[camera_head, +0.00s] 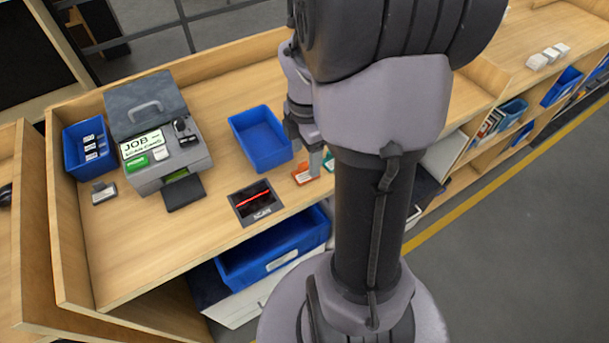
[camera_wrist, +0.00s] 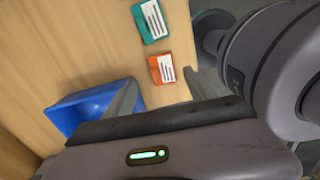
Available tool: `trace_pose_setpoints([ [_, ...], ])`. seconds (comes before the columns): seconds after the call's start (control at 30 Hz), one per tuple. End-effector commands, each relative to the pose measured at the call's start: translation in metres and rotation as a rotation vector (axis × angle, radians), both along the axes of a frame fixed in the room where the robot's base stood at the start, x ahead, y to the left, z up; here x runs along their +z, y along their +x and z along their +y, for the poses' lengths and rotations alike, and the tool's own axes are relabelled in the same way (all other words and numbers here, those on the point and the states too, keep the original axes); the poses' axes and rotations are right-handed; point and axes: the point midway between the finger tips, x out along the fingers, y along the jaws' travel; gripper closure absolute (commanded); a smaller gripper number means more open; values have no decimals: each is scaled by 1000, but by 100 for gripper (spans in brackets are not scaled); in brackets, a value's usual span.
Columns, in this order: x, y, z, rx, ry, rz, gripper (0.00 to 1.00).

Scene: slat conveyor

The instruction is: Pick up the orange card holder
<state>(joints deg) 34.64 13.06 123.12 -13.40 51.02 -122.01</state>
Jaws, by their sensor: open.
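The orange card holder (camera_head: 301,175) lies flat on the wooden bench, right of the scan pad, partly hidden by my gripper in the head view. In the wrist view the orange card holder (camera_wrist: 155,70) shows a white label with dark lines. My gripper (camera_head: 314,163) is over the bench close to it. In the wrist view my gripper (camera_wrist: 162,82) is open, with one finger on each side of the orange card holder in the picture. Nothing is held. I cannot tell the exact height of the fingertips above the bench.
A teal card holder (camera_wrist: 141,27) lies beside the orange one; it barely shows in the head view (camera_head: 329,162). A blue bin (camera_head: 262,139) stands behind left. A black scan pad (camera_head: 256,203) with a red line lies to the left. A grey printer-like box (camera_head: 170,176) stands farther left.

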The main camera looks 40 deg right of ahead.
Motion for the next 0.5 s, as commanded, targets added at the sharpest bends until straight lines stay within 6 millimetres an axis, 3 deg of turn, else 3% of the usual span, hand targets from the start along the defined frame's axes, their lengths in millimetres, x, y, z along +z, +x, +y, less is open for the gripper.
trace_pose_setpoints([
  [0.1, -29, -5, 4, 1, 1, 2, 35],
  [0.2, -46, -5, 4, 1, 2, 3, 35],
  [0.4, -44, -4, 4, 1, 0, 1, 35],
  [0.5, -43, -4, 4, 1, 0, 1, 54],
])
